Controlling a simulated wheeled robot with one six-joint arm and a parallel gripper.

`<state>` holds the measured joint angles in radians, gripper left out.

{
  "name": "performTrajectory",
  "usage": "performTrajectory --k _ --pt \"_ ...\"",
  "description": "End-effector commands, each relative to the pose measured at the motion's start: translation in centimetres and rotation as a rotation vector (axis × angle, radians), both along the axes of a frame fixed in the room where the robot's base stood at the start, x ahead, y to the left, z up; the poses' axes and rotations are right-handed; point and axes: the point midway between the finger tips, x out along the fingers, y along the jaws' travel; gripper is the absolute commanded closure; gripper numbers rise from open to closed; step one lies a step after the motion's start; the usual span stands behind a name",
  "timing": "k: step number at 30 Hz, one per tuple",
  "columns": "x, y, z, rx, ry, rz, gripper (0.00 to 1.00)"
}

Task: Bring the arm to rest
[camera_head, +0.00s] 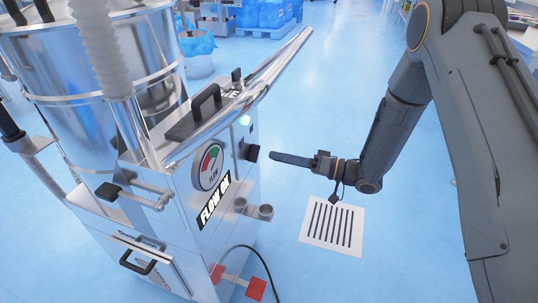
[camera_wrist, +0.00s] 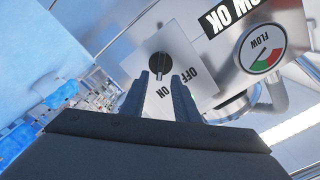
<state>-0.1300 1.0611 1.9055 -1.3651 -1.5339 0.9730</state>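My gripper (camera_head: 271,155) reaches left from my arm toward a steel machine (camera_head: 185,215). Its tips are just beside a black knob (camera_head: 251,152) on the machine's side. In the wrist view the two fingers of my gripper (camera_wrist: 161,80) stand apart with a gap between them, and nothing is held. The same knob (camera_wrist: 160,62) shows just beyond the fingertips, on a pale plate (camera_wrist: 190,95) marked ON and OFF. Whether the fingertips touch the knob I cannot tell. A gauge (camera_head: 209,166) marked FLOW and a FLOW OK label (camera_head: 215,201) are on the machine.
A white sheet with black stripes (camera_head: 306,238) lies on the blue floor. Red pedals (camera_head: 256,289) and a black cable (camera_head: 262,258) are at the machine's foot. A slanted steel bar (camera_head: 285,60) rises above the machine. The floor behind my gripper is clear.

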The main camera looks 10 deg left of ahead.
Motion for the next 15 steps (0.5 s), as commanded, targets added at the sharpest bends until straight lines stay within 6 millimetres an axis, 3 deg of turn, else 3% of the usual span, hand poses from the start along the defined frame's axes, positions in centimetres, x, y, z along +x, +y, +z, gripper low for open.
performTrajectory --k 6,15 --pt "-0.1 -1.6 0.0 0.001 -0.001 -0.001 0.72" --pt "-0.1 -1.7 0.0 0.001 -0.001 0.001 0.72"
